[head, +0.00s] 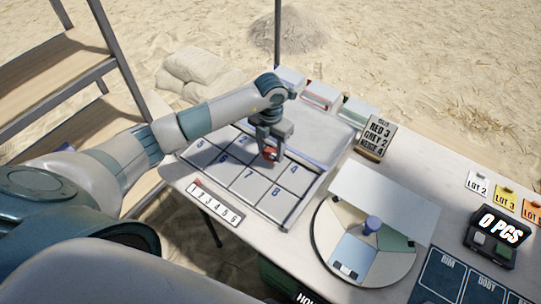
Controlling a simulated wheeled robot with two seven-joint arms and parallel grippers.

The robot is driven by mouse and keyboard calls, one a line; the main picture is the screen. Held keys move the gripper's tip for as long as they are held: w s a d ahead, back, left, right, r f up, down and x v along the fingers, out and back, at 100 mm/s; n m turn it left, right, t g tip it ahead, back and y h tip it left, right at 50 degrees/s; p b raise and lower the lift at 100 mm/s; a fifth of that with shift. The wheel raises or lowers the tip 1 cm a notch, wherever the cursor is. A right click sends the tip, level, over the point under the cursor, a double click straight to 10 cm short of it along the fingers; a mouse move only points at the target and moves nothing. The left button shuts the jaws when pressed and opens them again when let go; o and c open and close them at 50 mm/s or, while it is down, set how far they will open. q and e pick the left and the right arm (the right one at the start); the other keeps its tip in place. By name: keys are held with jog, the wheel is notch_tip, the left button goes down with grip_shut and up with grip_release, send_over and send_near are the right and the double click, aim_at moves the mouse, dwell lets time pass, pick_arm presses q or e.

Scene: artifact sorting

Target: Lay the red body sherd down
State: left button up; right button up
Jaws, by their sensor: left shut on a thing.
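The red body sherd (270,154) shows as a small red piece at the tips of my left gripper (269,150). My left gripper points down and is shut on the sherd, over the upper middle of the numbered grid tray (246,206), near the cells by 3 and 4. I cannot tell whether the sherd touches the tray. The gripper hides part of the sherd and the cells behind it. My right gripper is not in view.
A round divided turntable (322,231) with a blue knob stands right of the tray. A sign (379,137) reads RED 3, GREY 2, BEIGE 4. A numbered scale strip (215,203) lies at the tray's front left. Shelves stand at left.

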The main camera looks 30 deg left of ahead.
aim_at(271, 155)
pick_arm(q)
jog(key=shift+f, duration=0.3)
notch_tip(271, 155, down, 3)
jog(key=shift+f+p, duration=0.15)
jog(key=shift+p, duration=0.7)
jog(key=shift+f, duration=0.15)
jog(key=o, duration=0.7)
jog(key=shift+o, duration=0.2)
